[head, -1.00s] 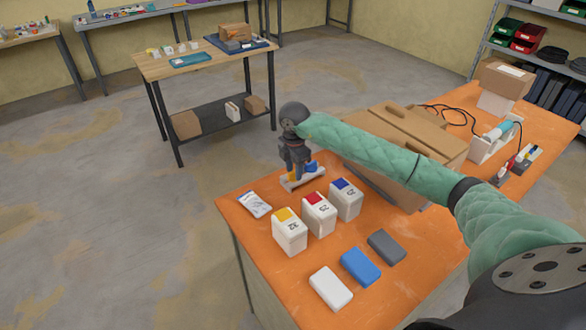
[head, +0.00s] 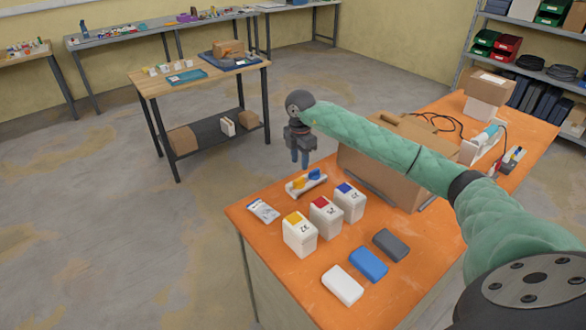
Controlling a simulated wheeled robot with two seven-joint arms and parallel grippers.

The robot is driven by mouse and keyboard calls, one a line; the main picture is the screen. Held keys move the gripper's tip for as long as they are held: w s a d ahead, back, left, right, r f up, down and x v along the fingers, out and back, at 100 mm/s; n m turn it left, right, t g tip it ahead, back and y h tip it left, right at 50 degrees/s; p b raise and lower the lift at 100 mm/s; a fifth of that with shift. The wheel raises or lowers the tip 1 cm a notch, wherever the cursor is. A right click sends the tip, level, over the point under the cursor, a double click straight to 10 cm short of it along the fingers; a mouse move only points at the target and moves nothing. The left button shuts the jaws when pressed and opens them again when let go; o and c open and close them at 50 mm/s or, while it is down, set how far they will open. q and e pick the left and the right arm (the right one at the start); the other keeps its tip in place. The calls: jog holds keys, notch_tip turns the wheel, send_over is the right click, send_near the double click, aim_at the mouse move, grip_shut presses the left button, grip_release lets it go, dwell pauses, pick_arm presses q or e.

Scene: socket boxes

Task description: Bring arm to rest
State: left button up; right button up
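My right gripper (head: 300,161) hangs from the green-sleeved arm, pointing down above the far left edge of the orange table (head: 300,268). Its two fingers show a small gap with nothing between them, so it looks open and empty. Below it, apart from the fingers, lies a small white holder (head: 296,190) with a yellow piece (head: 299,182) and a blue piece (head: 315,174). Three white boxes stand near it, with yellow (head: 299,237), red (head: 326,220) and blue (head: 350,204) tops. My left gripper is out of view.
A small packet (head: 263,211) lies by the left edge. White (head: 342,285), blue (head: 368,264) and grey (head: 391,245) blocks lie in front. A large cardboard box (head: 372,178) stands behind my arm. A wooden table (head: 160,86) stands beyond open floor.

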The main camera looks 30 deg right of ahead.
jog(key=shift+s+a+r, duration=0.1)
jog(key=shift+a+r, duration=0.05)
jog(key=shift+r, duration=0.2)
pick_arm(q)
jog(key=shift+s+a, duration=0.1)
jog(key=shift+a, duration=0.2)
pick_arm(e)
jog(key=shift+f, duration=0.1)
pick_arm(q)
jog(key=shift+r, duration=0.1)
